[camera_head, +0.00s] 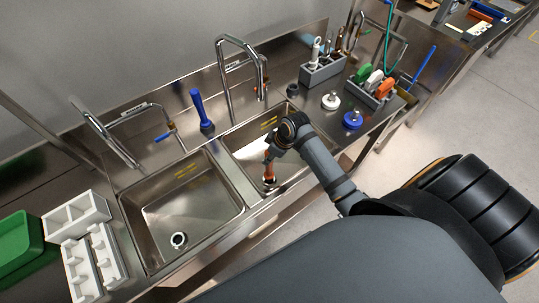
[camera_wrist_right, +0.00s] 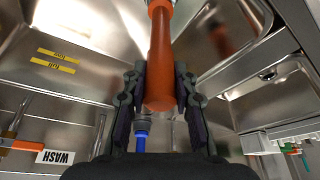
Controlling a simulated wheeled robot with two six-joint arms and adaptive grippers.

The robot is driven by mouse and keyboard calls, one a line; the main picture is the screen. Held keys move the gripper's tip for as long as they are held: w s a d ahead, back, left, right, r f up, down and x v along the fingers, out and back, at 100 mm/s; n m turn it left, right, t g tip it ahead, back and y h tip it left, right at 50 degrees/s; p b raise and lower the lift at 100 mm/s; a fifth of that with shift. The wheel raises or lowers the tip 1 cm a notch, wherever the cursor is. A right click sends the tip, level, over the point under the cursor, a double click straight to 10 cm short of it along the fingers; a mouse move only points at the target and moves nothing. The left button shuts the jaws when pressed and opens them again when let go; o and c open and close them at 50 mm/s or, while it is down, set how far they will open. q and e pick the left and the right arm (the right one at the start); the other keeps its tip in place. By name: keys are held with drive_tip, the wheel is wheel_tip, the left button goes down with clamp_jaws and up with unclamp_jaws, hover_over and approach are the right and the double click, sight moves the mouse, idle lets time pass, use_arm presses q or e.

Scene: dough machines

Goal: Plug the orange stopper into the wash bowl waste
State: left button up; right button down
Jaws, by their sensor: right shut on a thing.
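The orange stopper (camera_wrist_right: 160,65) has a long orange handle, and my right gripper (camera_wrist_right: 160,88) is shut on it. In the head view my right gripper (camera_head: 272,152) is over the right-hand bowl (camera_head: 242,150), with the orange handle (camera_head: 269,171) pointing down below it. The handle's lower end is low in that bowl, by a dark round part near the front side. I cannot tell whether the stopper is seated in the waste. A WASH label (camera_wrist_right: 55,157) shows upside down in the right wrist view. My left gripper is out of view.
The left-hand bowl (camera_head: 162,222) is empty, with an open waste (camera_head: 179,240). A tall tap (camera_head: 221,62) and a blue-handled tool (camera_head: 201,108) stand behind the bowls. Grey holders (camera_head: 323,72) and round stoppers, one blue (camera_head: 352,120), are at the right. White trays (camera_head: 77,215) are at the left.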

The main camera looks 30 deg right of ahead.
drive_tip(key=shift+f+b, duration=0.5)
drive_tip(key=shift+f, duration=0.8)
drive_tip(key=c, duration=0.7)
unclamp_jaws()
drive_tip(key=shift+r, duration=0.1)
drive_tip(key=shift+p+v, duration=2.15)
drive_tip(key=shift+p, duration=0.65)
drive_tip(key=shift+r, duration=0.1)
